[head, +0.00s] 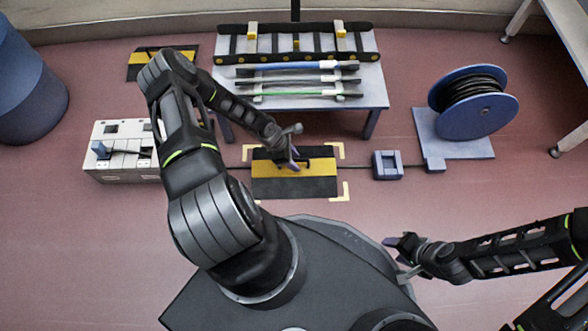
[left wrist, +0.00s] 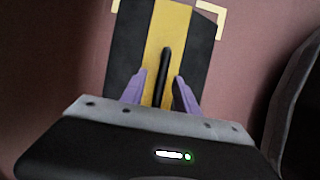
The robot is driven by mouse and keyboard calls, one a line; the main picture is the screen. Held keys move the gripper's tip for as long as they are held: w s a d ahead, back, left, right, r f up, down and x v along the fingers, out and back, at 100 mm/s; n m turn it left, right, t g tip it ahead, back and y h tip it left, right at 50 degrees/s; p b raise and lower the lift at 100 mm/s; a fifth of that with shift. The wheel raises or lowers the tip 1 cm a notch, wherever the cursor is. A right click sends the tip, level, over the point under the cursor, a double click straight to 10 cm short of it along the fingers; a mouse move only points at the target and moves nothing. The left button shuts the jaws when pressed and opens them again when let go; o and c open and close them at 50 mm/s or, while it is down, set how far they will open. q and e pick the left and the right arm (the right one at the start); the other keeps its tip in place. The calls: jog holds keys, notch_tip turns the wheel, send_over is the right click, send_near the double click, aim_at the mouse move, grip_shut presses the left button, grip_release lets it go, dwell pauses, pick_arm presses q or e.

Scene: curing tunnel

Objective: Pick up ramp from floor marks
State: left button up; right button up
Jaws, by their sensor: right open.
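The ramp (head: 300,187), a black plate with a yellow band, lies flat on the floor inside pale yellow corner marks (head: 346,191). My left gripper (head: 294,157) is over the ramp. In the left wrist view, the ramp (left wrist: 124,48) has a dark upright handle (left wrist: 165,65). The purple fingers of my left gripper (left wrist: 161,88) stand apart on both sides of the handle, with gaps visible. The ramp's near end is hidden behind the gripper body. My right gripper (head: 397,259) is open and empty, low at the right beside my base.
A low table (head: 376,95) behind carries a rack and several rods. A cable reel (head: 470,105) stands on a blue plate at the right. A blue block (head: 387,165) and a white box (head: 120,175) flank the ramp. Another black-yellow plate (head: 140,68) lies at the back left.

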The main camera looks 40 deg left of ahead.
pick_arm(q)
grip_shut()
dwell(0.3)
jog(key=shift+r, duration=0.1)
dwell(0.9)
